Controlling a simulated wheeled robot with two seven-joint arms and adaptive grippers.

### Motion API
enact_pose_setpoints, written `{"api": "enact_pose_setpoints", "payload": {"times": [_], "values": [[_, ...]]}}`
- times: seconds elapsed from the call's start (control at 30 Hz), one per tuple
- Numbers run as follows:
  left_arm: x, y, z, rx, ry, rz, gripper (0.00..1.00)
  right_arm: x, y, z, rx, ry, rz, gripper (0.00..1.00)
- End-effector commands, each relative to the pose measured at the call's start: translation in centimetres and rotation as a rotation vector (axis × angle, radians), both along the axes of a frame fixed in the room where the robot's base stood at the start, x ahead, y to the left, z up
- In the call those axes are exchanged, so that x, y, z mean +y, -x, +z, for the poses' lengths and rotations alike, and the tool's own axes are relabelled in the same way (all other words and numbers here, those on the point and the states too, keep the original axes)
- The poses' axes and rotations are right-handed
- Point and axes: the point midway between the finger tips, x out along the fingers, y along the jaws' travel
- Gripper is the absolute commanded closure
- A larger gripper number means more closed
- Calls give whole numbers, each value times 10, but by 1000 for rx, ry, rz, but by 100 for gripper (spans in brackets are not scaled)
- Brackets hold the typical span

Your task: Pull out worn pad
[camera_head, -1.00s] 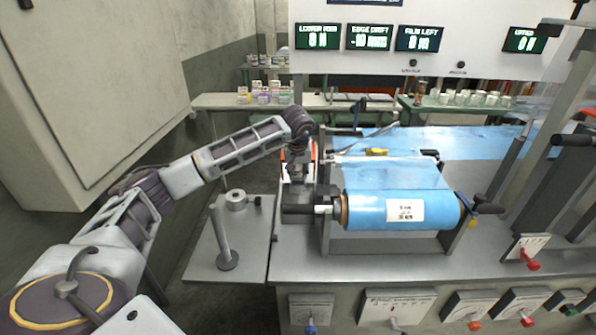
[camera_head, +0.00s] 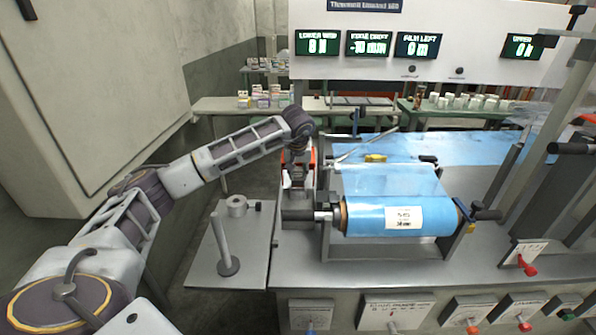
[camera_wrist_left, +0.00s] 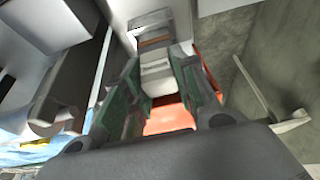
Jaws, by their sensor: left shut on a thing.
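My left gripper (camera_head: 297,182) reaches in from the left, pointing down at the left end of the machine bench, beside the blue film roll (camera_head: 385,215). It is shut on a small pale block, which I take for the worn pad (camera_wrist_left: 157,72); in the left wrist view it sits between the fingers (camera_wrist_left: 158,88). In the head view the gripper hides the pad. An orange-red part (camera_wrist_left: 170,115) shows behind the fingers. I cannot tell whether the pad is clear of its seat. My right gripper is not in view.
A side plate (camera_head: 228,262) with an upright post (camera_head: 222,240) lies left of the bench. Knobs and dials line the bench front. A display panel (camera_head: 420,60) stands behind.

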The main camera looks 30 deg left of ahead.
Motion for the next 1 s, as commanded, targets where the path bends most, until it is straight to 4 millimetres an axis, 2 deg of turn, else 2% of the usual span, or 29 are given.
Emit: {"api": "enact_pose_setpoints", "payload": {"times": [0.63,1.0], "values": [[0,0,15,2,0,0,97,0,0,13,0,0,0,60],[0,0,16,2,0,0,97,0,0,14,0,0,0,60]]}}
